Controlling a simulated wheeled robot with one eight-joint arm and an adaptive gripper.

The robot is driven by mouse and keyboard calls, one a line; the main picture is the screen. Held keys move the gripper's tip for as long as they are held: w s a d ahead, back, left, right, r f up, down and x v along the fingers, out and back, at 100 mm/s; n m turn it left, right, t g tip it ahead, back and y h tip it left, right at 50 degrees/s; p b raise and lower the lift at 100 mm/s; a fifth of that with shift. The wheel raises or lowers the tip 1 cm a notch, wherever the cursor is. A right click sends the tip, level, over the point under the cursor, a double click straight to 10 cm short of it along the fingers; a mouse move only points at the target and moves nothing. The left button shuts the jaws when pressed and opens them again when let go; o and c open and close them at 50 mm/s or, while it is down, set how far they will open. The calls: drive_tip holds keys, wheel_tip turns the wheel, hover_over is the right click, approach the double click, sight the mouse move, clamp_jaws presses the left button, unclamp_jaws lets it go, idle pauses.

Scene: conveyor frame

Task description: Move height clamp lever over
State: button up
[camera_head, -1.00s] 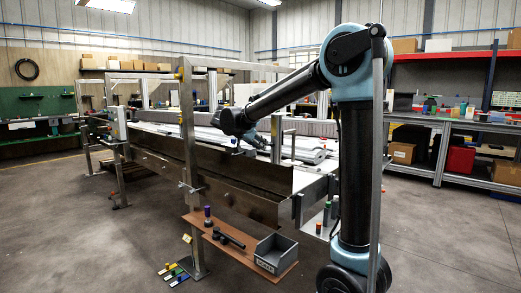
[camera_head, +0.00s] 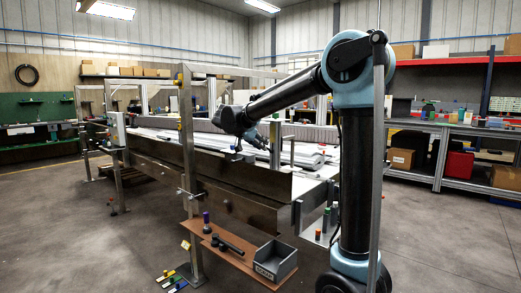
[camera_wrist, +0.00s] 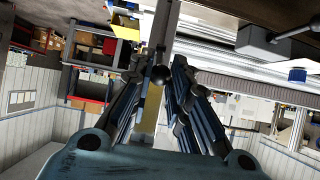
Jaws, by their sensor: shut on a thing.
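My gripper shows in the wrist view (camera_wrist: 160,82), its two dark finger linkages reaching up the picture on either side of a dark ball knob (camera_wrist: 160,75). The gripper is shut on this knob, which looks like the end of the height clamp lever. The lever's shaft and pivot are mostly hidden by the fingers and the steel bar behind.
A steel post (camera_head: 187,150) stands at the frame's near side. A brown shelf (camera_head: 205,236) below carries a grey bin (camera_head: 275,260) and a purple-topped item (camera_head: 206,222). Coloured tags (camera_head: 173,280) lie on the floor. The wrist view shows another lever (camera_wrist: 295,30) at upper right. Open floor lies left.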

drive_tip(key=shift+w+r, duration=0.1)
drive_tip(key=shift+r, duration=0.05)
drive_tip(key=shift+w+d+r, duration=0.5)
drive_tip(key=shift+w+r, duration=0.05)
drive_tip(key=shift+r, duration=0.25)
drive_tip(key=shift+w+d+r, duration=0.4)
drive_tip(key=shift+w+d, duration=0.05)
drive_tip(key=shift+w, duration=0.15)
drive_tip(key=o, duration=0.9)
drive_tip(key=shift+c, duration=0.2)
